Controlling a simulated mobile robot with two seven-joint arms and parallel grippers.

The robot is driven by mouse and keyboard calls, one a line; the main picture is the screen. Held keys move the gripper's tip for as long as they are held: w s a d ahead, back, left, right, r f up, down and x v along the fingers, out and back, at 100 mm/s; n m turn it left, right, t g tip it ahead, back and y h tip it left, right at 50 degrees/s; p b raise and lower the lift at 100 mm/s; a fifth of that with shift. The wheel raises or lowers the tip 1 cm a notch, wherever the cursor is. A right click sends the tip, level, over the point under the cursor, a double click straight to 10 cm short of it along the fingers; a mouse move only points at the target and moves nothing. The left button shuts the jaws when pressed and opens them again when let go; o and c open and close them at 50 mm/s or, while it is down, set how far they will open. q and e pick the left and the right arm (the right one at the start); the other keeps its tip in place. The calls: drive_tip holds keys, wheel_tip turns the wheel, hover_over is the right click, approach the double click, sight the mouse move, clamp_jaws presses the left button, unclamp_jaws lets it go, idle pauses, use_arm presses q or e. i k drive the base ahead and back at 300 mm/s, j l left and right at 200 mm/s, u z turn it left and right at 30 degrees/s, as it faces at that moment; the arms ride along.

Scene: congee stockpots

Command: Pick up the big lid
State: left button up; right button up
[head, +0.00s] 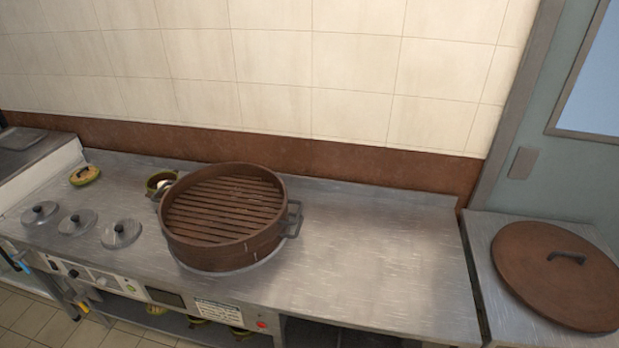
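The big lid (545,285) is a round brown disc with a dark bar handle (567,257) on top. It lies flat, handle up, on a metal side table (483,232) at the right of the head view. A large round brown steamer (225,250) with a slatted inside and metal side handles stands uncovered on the steel counter (370,255). Neither of my grippers shows in the head view.
Several small grey lids (121,233) with dark knobs sit on the counter's left part. A small pot (160,182) stands behind the steamer, and a small green-rimmed lid (84,175) lies at the back left. The counter right of the steamer is clear. A tiled wall (270,60) rises behind.

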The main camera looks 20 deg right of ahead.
sight(557, 273)
drive_tip(key=z, duration=2.2)
drive_tip(key=u, duration=2.15)
drive_tip(key=z, duration=2)
